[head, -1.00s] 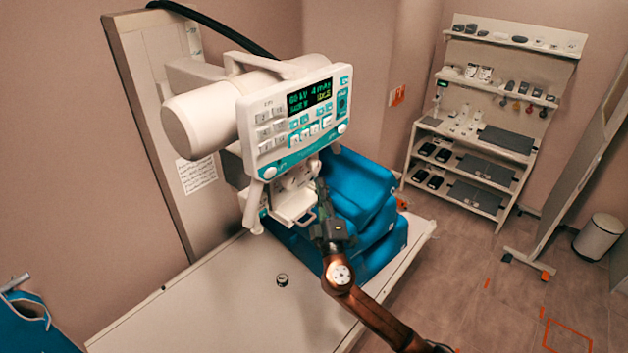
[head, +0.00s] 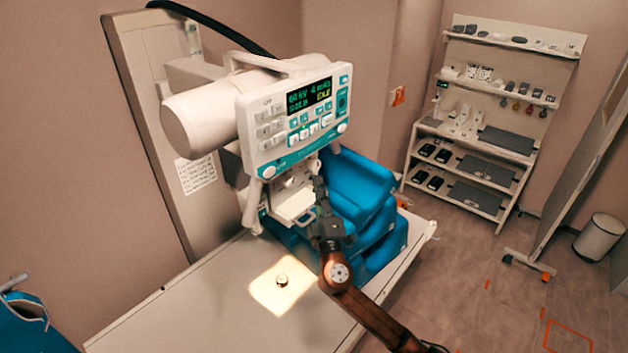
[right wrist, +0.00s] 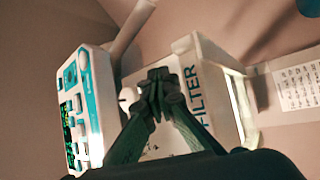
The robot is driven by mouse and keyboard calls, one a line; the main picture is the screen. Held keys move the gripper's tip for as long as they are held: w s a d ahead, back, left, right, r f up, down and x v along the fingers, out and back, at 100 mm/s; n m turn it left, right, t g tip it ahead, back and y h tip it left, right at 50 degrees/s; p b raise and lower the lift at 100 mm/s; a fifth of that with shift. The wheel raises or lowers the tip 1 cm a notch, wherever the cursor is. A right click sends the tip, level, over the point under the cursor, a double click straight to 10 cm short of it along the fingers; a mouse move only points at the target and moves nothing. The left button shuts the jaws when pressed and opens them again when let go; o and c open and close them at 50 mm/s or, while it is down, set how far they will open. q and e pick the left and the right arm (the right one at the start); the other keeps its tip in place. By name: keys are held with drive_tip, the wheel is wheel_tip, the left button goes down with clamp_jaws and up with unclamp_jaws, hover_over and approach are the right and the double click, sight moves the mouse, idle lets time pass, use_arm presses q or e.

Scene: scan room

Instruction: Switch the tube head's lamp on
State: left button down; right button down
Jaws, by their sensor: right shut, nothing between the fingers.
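The tube head (head: 205,115) is a white cylinder on a wall column, with a teal and white control panel (head: 262,150) and a lit display (head: 309,96) reading 60 kV. Below the panel is the collimator box (head: 290,203), marked "FILTER" in the right wrist view (right wrist: 205,95). My right gripper (head: 319,182) is shut and empty beside the collimator's front. In the right wrist view its fingertips (right wrist: 160,82) are together near a white knob (right wrist: 128,97). My left gripper is not in view.
Blue cushions (head: 365,185) are stacked on the white table (head: 190,310) behind my right arm. A shelf unit (head: 470,165) with small devices and dark plates stands at the back right. A white bin (head: 600,237) stands at the far right.

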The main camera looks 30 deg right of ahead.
drive_tip(key=shift+s, duration=0.1)
drive_tip(key=shift+s+d, duration=0.1)
drive_tip(key=shift+s, duration=0.15)
drive_tip(key=s+d, duration=0.2)
drive_tip(key=s, duration=0.3)
drive_tip(key=shift+s+d, duration=0.2)
drive_tip(key=shift+s, duration=0.1)
